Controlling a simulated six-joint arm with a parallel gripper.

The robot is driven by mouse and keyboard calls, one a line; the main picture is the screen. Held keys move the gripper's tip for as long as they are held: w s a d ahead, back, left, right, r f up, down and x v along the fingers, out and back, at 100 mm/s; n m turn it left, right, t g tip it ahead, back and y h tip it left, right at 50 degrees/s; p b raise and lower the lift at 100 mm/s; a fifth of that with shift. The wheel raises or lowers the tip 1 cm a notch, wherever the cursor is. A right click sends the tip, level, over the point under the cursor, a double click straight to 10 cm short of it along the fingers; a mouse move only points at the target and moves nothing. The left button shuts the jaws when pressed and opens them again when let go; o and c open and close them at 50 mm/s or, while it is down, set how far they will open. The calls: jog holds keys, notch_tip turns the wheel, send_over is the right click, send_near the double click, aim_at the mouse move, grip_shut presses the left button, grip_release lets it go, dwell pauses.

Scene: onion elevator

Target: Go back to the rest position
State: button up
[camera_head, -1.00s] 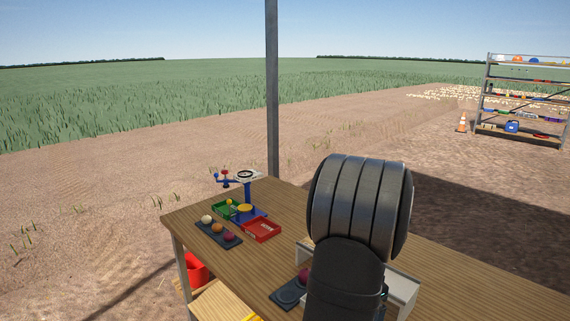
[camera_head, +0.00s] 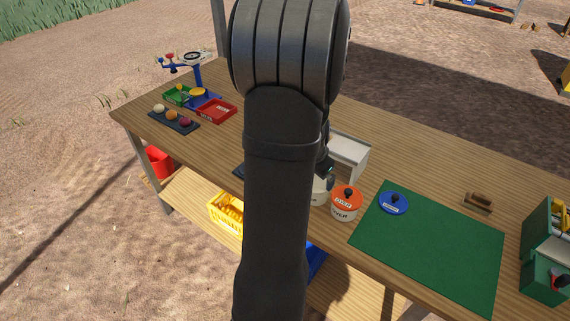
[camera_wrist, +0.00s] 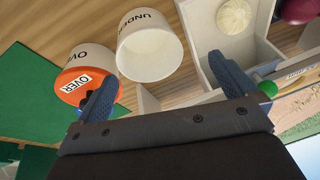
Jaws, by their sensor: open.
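My gripper (camera_wrist: 165,90) is open in the wrist view, with its two blue fingers apart and nothing between them. In the head view my own arm hides most of it. A white pot marked UNDER (camera_wrist: 150,52) stands uncovered just beyond the fingers, and no onion shows inside. A pot marked OVER (camera_wrist: 88,62) with an orange lid stands beside it, and also shows in the head view (camera_head: 345,207). A white bin (camera_wrist: 205,40) holds a pale onion (camera_wrist: 234,15). A dark red onion (camera_wrist: 298,10) is at the upper right.
A green mat (camera_head: 430,250) with a blue lid (camera_head: 393,203) lies right of the pots. A brush (camera_head: 479,203) and a green box (camera_head: 545,260) stand farther right.

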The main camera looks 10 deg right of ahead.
jog(key=s+a+r+n+t+h, duration=0.1)
jog(key=s+a+r+n+t, duration=0.2)
jog(key=s+a+n+t, duration=0.7)
jog(key=shift+m+g, duration=0.4)
jog(key=shift+m, duration=0.3)
jog(key=shift+a+f+x, duration=0.1)
jog(key=shift+a+x, duration=0.05)
jog(key=shift+x, duration=1.3)
jog(key=shift+a+f+x, duration=0.15)
jog(key=shift+a+x, duration=0.05)
jog(key=shift+x, duration=1.25)
jog(key=shift+a+f+x, duration=0.1)
jog(key=shift+a+x, duration=0.05)
jog(key=shift+x, duration=1.3)
jog(key=shift+s, duration=0.2)
jog(key=v, duration=0.9)
jog(key=shift+s+r, duration=0.25)
jog(key=shift+s, duration=0.05)
jog(key=shift+a, duration=0.1)
jog(key=x, duration=0.8)
